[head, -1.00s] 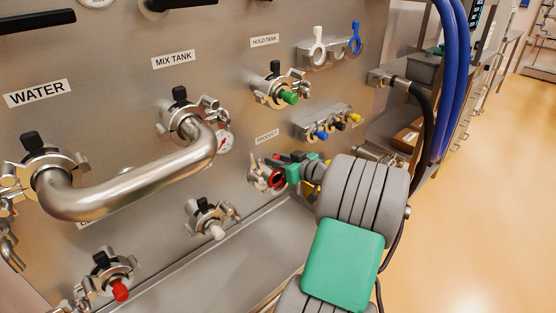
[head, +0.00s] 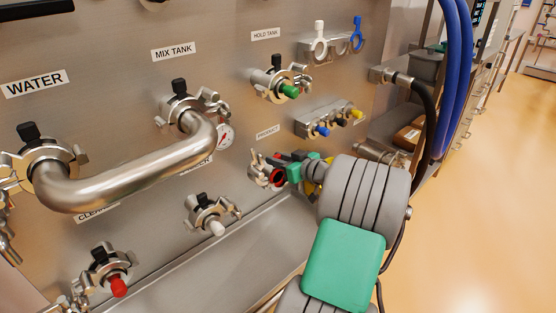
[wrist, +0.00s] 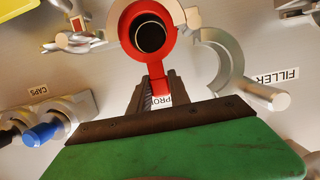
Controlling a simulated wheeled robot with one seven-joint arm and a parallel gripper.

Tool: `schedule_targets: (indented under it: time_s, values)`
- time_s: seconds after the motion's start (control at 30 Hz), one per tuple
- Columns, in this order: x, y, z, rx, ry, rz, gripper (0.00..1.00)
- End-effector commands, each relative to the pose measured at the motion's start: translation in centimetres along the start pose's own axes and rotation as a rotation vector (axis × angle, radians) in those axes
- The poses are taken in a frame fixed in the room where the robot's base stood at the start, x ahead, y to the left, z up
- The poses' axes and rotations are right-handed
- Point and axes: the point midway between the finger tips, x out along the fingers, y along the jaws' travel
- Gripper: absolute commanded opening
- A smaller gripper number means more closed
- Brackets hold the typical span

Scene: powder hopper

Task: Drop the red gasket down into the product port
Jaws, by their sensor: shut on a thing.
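The red gasket (wrist: 166,62) is a ring with a tab. My gripper (wrist: 157,100) is shut on the tab, as the wrist view shows. The ring surrounds the dark bore of the product port (wrist: 151,37) in that view; I cannot tell whether it touches the port face. In the head view the gasket (head: 278,177) is a small red arc at the mouth of the product port (head: 259,172), under the PRODUCT label. My gripper (head: 286,168) comes from the right there, and my wrist hides part of the panel behind it. The port's clamp (wrist: 226,55) hangs open beside the ring.
A rack of blue, black and yellow caps (head: 328,122) sits above and right of the port. A white-capped port (head: 210,217) is lower left. A steel U-bend pipe (head: 140,180) juts out at left. A black hose (head: 430,110) hangs at right.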

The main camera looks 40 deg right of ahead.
Motion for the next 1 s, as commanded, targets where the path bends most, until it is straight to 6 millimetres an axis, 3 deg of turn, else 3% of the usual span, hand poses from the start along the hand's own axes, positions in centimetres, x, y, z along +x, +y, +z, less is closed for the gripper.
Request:
schedule_targets:
  time_s: [0.57, 0.6, 0.87, 1.0]
  values:
    - [0.17, -0.02, 0.34, 0.001, -0.002, 0.000, 0.00]
    - [0.15, -0.02, 0.32, 0.002, -0.002, 0.000, 0.26]
    - [0.13, -0.01, 0.25, 0.001, -0.001, 0.000, 0.48]
    - [0.13, 0.00, 0.23, 0.000, -0.001, 0.000, 0.49]
